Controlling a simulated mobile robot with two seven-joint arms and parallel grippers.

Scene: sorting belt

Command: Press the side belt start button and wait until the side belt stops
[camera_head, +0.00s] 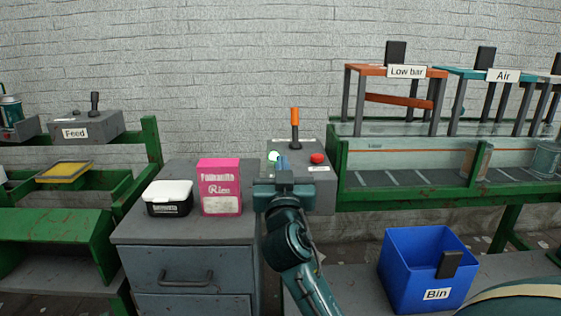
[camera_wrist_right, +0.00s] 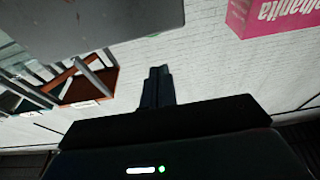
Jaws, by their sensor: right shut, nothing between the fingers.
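A grey control box (camera_head: 322,178) stands between the cabinet and the green-framed belt (camera_head: 400,191). The right wrist view shows the closed fingers (camera_wrist_right: 158,86) below a grey surface. My left gripper is in neither view.
A pink box (camera_head: 220,187) and a black-and-white tub (camera_head: 169,198) stand on the grey cabinet (camera_head: 190,229). A blue bin (camera_head: 413,284) is at lower right. "Low bar" (camera_head: 405,71) and "Air" (camera_head: 503,76) gates stand over the belt. A "Feed" box (camera_head: 92,121) is at left.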

